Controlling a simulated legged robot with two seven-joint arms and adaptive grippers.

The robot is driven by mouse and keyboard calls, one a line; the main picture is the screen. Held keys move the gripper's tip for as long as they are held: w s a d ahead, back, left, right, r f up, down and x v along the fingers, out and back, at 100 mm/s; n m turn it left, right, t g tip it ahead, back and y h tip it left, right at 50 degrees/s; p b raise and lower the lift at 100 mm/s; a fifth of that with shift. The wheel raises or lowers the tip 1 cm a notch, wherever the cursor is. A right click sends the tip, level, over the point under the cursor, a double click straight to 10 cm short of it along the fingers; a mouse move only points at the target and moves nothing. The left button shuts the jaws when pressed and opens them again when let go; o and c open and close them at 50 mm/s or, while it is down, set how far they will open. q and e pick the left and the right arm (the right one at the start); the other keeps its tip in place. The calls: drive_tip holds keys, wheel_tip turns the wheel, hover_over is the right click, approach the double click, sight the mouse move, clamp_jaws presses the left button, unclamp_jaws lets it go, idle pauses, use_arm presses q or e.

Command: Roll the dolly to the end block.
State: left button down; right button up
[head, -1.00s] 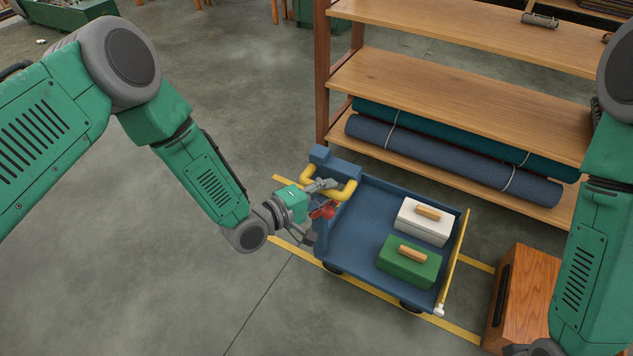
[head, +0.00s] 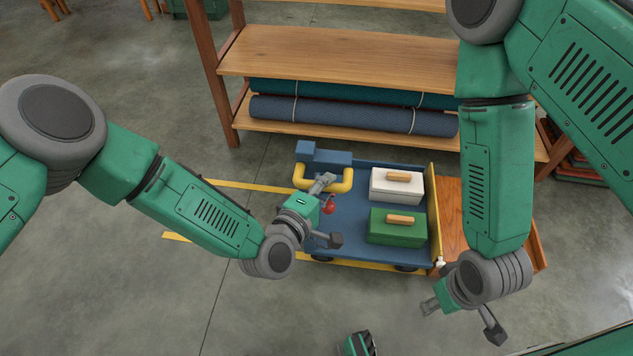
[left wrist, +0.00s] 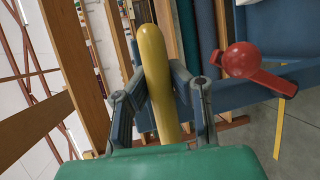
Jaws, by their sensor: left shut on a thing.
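The blue dolly (head: 350,222) stands between yellow floor lines in the head view. Its yellow handle (head: 346,180) is at its left end and also shows in the left wrist view (left wrist: 158,85). A red-knobbed lever (left wrist: 242,60) is beside the handle. My left gripper (head: 327,212) is shut on the handle, one finger on each side of the bar. The wooden end block (head: 452,208) is just right of the dolly's yellow-edged end; no clear gap shows, but contact cannot be told. My right gripper (head: 462,318) is open and empty, in front of the block.
A white box (head: 396,188) and a green box (head: 396,229) ride on the dolly. A wooden shelf rack (head: 330,55) with rolled cloth (head: 350,115) stands behind it. Yellow floor lines (head: 235,185) run left of the dolly over clear floor.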

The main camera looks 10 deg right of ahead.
use_arm(q)
drive_tip(key=shift+s+d+f, duration=0.25)
drive_tip(key=shift+s+f, duration=0.05)
drive_tip(key=shift+s, duration=0.25)
drive_tip(key=c, duration=1.4)
unclamp_jaws()
drive_tip(key=shift+w+r, duration=0.1)
drive_tip(key=shift+r, duration=0.1)
drive_tip(key=shift+a, duration=0.1)
drive_tip(key=v, duration=1.2)
